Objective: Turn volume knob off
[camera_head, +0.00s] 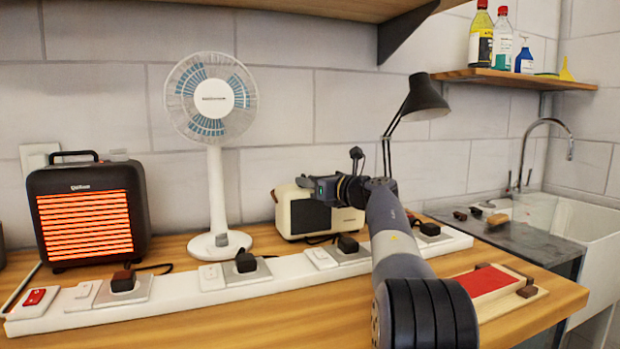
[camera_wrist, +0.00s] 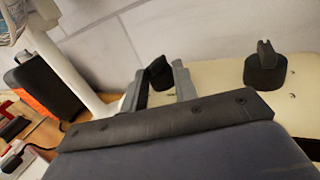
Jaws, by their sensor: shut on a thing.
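A cream radio-like box (camera_head: 296,213) with a dark front stands on the wooden bench, partly hidden behind my arm. In the wrist view its cream top (camera_wrist: 222,78) carries two black knobs. One black knob (camera_wrist: 159,70) is between the fingers of my gripper (camera_wrist: 158,77), which is shut on it. The other black knob (camera_wrist: 265,68), with a raised grip, stands free to the right. I cannot read any label saying which is the volume knob.
A white fan (camera_head: 216,150) and a glowing heater (camera_head: 90,212) stand left of the box. A long white power strip (camera_head: 180,291) with plugs runs along the bench in front. A black desk lamp (camera_head: 424,98) rises behind, and a sink (camera_head: 590,235) is at the right.

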